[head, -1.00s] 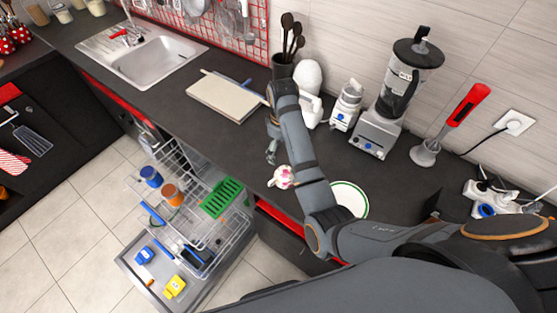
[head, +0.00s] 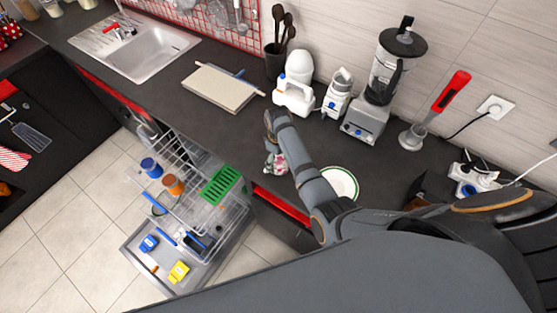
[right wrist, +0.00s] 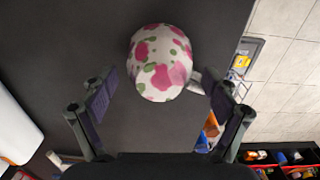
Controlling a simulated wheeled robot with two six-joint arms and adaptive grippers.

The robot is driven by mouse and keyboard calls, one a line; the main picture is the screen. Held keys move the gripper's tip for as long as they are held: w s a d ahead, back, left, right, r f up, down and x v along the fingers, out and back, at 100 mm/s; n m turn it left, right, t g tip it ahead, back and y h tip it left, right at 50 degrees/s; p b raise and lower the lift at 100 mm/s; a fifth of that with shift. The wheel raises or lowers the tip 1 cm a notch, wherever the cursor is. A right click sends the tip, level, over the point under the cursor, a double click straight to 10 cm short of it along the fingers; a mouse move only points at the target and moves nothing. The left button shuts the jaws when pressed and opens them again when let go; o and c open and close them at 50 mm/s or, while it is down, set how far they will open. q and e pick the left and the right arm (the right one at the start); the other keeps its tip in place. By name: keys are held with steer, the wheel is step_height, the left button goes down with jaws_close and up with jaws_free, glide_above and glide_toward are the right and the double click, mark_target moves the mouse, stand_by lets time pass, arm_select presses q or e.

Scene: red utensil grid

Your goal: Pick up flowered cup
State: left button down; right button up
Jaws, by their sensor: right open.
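The flowered cup (head: 281,164) is white with pink and green patches. It is at the counter's front edge, above the open dishwasher in the head view, partly hidden by my right gripper (head: 272,155). In the right wrist view the cup (right wrist: 161,62) is large and sits between and slightly beyond the two spread fingertips of the right gripper (right wrist: 158,86). The gripper is open, with a gap visible on both sides of the cup. My left gripper is not in view.
A white plate with a green rim (head: 341,182) lies right of the arm. The open dishwasher rack (head: 195,205) is below the counter edge.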

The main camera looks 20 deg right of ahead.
steer(key=c, duration=1.4)
steer(key=shift+o, duration=0.2)
steer(key=shift+w, duration=0.1)
